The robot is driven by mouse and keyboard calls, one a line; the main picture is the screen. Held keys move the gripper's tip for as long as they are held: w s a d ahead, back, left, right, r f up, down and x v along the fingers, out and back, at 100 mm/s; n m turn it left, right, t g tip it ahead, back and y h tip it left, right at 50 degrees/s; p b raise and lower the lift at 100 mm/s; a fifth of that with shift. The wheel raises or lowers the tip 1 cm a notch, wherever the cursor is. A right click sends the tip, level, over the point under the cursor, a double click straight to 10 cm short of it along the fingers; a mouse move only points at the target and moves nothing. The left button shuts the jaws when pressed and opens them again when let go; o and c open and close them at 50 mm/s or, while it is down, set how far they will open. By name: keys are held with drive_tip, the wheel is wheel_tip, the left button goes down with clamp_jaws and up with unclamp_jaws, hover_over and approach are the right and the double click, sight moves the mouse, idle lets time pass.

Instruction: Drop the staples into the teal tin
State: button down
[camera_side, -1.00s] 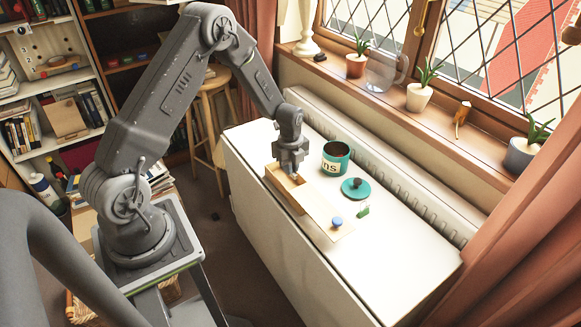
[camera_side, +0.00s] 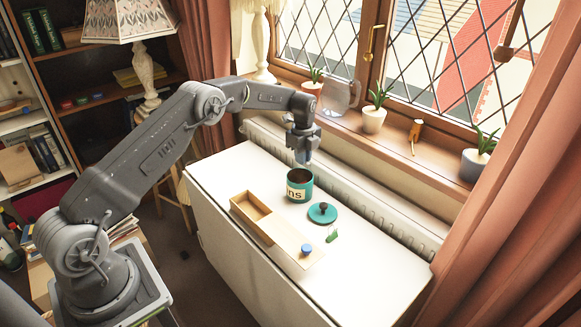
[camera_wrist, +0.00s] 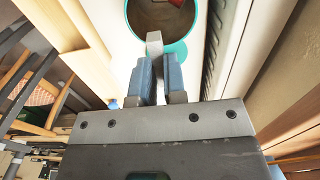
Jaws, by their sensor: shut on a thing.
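The teal tin (camera_side: 299,191) stands open on the white table, with a pale label reading "ns". My gripper (camera_side: 304,156) is right above its mouth, pointing down. In the wrist view my gripper (camera_wrist: 158,72) is shut on the staples (camera_wrist: 154,42), a small pale grey bar that sticks out past the fingertips. The bar overlaps the rim of the tin (camera_wrist: 180,50) in that view. Something red lies inside the tin, partly cut off by the frame edge. The staples are too small to make out in the side view.
The tin's teal lid (camera_side: 322,215) with a dark knob and a small green object (camera_side: 331,237) lie in front. A radiator (camera_side: 380,222) and windowsill run behind.

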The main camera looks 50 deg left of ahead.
sight(304, 170)
drive_tip(key=shift+w+d+r, duration=0.1)
drive_tip(key=shift+w, duration=0.05)
drive_tip(key=shift+f, duration=2.9)
drive_tip(key=c, duration=1.1)
unclamp_jaws()
drive_tip(key=shift+r, duration=0.1)
wheel_tip(304, 170, up, 14)
drive_tip(key=shift+f, duration=0.2)
